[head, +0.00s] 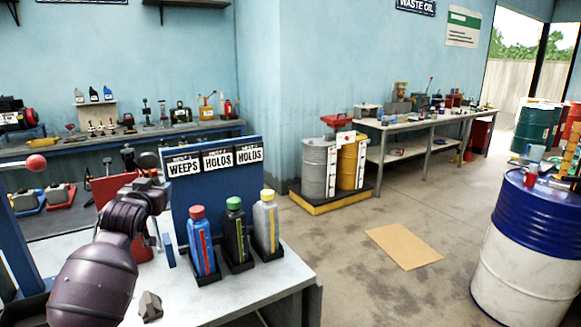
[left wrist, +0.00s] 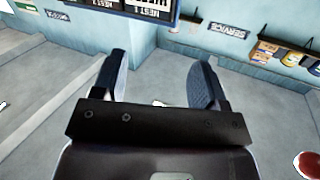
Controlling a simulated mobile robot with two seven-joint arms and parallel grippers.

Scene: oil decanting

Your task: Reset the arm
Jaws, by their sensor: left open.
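My left arm (head: 95,283) comes in at the lower left, over the workbench. Its gripper (head: 161,245) is left of the blue bottle, in front of the blue board. In the left wrist view, the two fingers of the left gripper (left wrist: 158,82) are spread wide, with nothing between them. My right gripper shows in neither view.
A blue bottle (head: 201,245), a black bottle (head: 236,235) and a grey bottle (head: 266,228) stand upright in dark holders before a labelled blue board (head: 182,205). A grey rock (head: 150,306) lies on the near bench. Floor at centre is mostly clear around a tan mat (head: 404,246).

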